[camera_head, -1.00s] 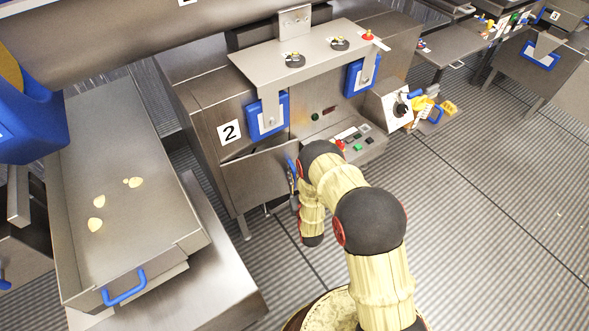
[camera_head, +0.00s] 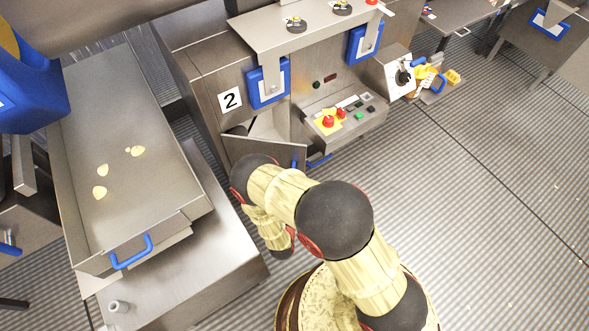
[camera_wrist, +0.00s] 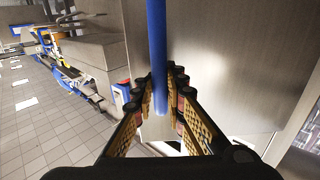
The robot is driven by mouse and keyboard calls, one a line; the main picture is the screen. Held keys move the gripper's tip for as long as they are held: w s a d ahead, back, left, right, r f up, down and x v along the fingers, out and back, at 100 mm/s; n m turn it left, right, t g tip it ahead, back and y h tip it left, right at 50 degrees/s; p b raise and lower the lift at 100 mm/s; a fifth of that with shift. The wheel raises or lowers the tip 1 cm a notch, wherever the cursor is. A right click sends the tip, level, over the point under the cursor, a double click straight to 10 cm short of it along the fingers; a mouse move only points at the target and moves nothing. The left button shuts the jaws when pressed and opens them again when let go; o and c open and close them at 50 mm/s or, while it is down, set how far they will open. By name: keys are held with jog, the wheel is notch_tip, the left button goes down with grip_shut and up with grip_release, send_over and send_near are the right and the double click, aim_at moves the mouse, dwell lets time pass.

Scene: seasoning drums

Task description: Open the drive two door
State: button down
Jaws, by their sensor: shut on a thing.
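The drive two door (camera_head: 258,150) is a metal panel below the white "2" label (camera_head: 230,99). It stands swung outward from the cabinet, with a gap behind its top edge. Its blue handle (camera_head: 295,163) shows as a small strip at the panel's free end. In the wrist view, the blue bar handle (camera_wrist: 157,40) runs upright between the fingers of my gripper (camera_wrist: 163,85), which is shut on it. The grey door panel (camera_wrist: 225,75) fills the right of that view. In the head view my arm hides the gripper.
A control panel with red buttons (camera_head: 328,121) sits right of the open door, above another blue handle (camera_head: 320,160). A metal tray (camera_head: 150,190) holding several pale pieces stands at left.

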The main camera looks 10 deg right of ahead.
jog(key=shift+s+a, duration=0.3)
jog(key=shift+s, duration=0.15)
jog(key=c, duration=1.8)
grip_release()
jog(key=shift+c, duration=0.2)
jog(key=shift+r, duration=0.1)
send_near(293, 153)
jog(key=x, duration=0.4)
jog(key=shift+w+d+r, duration=0.1)
jog(key=shift+w, duration=0.25)
jog(key=shift+c, duration=0.4)
